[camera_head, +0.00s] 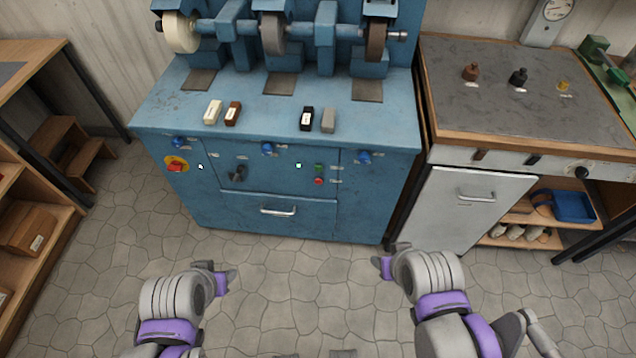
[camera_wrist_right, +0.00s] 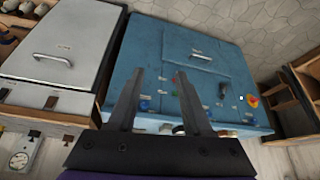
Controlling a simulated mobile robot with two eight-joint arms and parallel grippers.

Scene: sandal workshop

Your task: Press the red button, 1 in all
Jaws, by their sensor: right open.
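A small round red button (camera_head: 319,181) sits on the front panel of the blue grinding machine (camera_head: 400,128), just below a green button (camera_head: 319,168). A larger red knob on a yellow disc (camera_head: 176,165) sits at the panel's left; it also shows in the right wrist view (camera_wrist_right: 252,101). My right gripper (camera_head: 386,265) is in front of the machine, low and right of the small red button, apart from it. In the right wrist view its jaws (camera_wrist_right: 160,82) are open and empty, facing the machine. My left gripper (camera_head: 226,279) is apart from the machine; its jaws are unclear.
Grinding wheels (camera_head: 273,35) and several small bars stand on the machine top. A drawer handle (camera_head: 278,211) juts out below the panel. A workbench (camera_head: 510,90) with a cabinet stands right, wooden shelves (camera_head: 40,195) left. The stone floor in front is clear.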

